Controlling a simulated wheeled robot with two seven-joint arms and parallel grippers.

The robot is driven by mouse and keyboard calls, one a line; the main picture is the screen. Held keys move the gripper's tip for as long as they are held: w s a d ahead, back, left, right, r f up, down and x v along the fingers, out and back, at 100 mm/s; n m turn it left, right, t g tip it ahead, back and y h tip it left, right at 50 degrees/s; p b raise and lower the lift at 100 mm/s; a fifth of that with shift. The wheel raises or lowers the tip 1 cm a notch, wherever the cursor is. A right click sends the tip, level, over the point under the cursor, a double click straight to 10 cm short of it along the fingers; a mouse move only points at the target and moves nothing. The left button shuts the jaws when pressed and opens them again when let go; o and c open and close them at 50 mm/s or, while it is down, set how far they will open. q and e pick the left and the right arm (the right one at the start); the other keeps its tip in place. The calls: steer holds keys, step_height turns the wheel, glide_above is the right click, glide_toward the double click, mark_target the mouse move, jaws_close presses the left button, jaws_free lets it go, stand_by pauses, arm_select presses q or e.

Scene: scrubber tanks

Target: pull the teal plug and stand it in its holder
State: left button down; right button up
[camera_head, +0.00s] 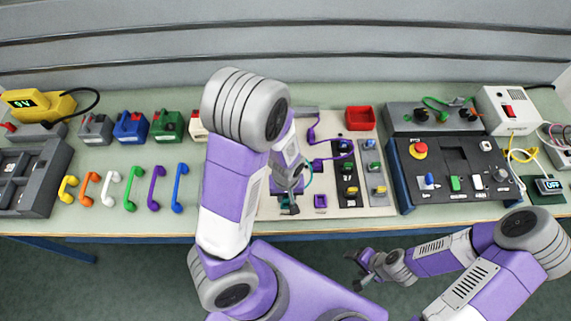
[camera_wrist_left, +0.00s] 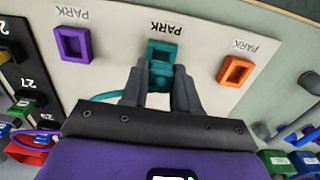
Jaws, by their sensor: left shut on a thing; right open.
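My left gripper (camera_head: 289,206) is shut on the teal plug (camera_wrist_left: 161,80), low over the front of the pale board (camera_head: 383,211). In the left wrist view the plug sits between the fingertips, right at the teal holder (camera_wrist_left: 163,49) marked PARK. I cannot tell whether the plug is inside the holder or just against it. A teal cable (camera_wrist_left: 108,95) runs off to the left from the plug. In the head view the arm and gripper hide the teal holder. My right gripper (camera_head: 363,264) is open and empty, in front of the table.
A purple holder (camera_wrist_left: 73,43) and an orange holder (camera_wrist_left: 236,70) flank the teal one. A dark control panel (camera_head: 455,170) stands to the right; several coloured handles (camera_head: 133,188) lie left.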

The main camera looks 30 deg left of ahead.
stand_by(0.3)
stand_by(0.4)
arm_select(q)
steer(key=shift+f+b, duration=0.7)
steer(key=shift+f, duration=0.2)
steer(key=shift+s+f, duration=0.2)
steer(key=shift+s, duration=0.1)
